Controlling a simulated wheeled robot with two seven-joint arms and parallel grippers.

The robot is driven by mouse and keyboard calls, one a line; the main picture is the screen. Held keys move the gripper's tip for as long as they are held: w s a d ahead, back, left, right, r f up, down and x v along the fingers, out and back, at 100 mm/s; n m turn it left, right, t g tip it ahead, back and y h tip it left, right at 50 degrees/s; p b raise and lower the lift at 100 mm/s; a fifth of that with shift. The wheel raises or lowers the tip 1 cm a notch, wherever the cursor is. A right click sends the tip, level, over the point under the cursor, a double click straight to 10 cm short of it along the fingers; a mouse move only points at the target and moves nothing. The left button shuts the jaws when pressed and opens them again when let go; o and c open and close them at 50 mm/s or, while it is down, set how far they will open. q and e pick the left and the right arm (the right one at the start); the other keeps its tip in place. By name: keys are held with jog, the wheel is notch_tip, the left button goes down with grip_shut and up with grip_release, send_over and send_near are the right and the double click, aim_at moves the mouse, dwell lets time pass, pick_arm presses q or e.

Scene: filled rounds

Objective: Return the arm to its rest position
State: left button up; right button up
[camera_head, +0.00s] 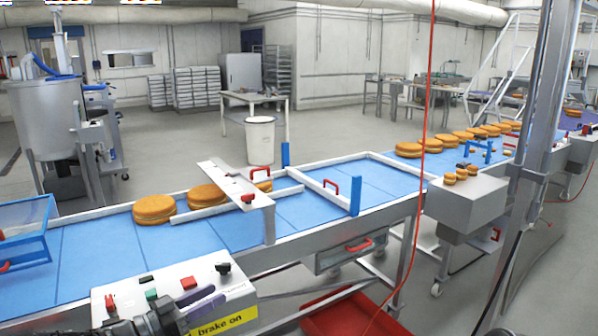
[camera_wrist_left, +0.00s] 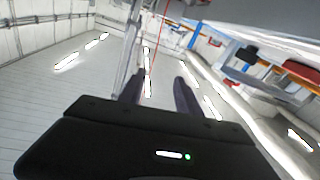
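My left gripper (camera_head: 205,302) shows at the bottom left of the head view, in front of the control box (camera_head: 172,283) with its red, green and black buttons. In the left wrist view, the two dark fingers of my left gripper (camera_wrist_left: 158,92) stand apart with nothing between them. Part of the gripper and the arm behind it is cut off by the lower edge of the head view. I cannot tell whether the gripper touches the box. My right gripper shows in neither view.
A blue conveyor (camera_head: 210,235) runs from lower left to upper right and carries several filled rounds (camera_head: 154,209). A grey box (camera_head: 466,202) with small rounds stands on its near side. A red cable (camera_head: 425,130) hangs down. A red tray (camera_head: 355,315) lies below.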

pick_arm(q)
jog(key=d+f+n+t+y, duration=0.1)
jog(key=d+f+n+y, duration=0.4)
jog(key=f, duration=0.7)
jog(key=s+d+f+n+g+y, duration=0.1)
jog(key=s+d+f+n+g, duration=0.15)
jog(key=s+f, duration=0.4)
jog(key=s+d+f+n+g+y, duration=0.1)
jog(key=s+d+f+n+y, duration=0.15)
jog(key=s+f, duration=0.35)
jog(key=s+d+f+g+y, duration=0.1)
jog(key=s+f+g, duration=0.3)
jog(key=s, duration=0.9)
jog(key=s+d+f+g, duration=0.2)
jog(key=s+f+g, duration=0.3)
jog(key=s, duration=0.9)
notch_tip(320, 180, down, 3)
jog(key=shift+s+d+f+y, duration=0.15)
jog(key=shift+s+d+y, duration=0.1)
jog(key=shift+d+y, duration=0.1)
jog(key=shift+w+a, duration=0.1)
jog(key=shift+w, duration=0.05)
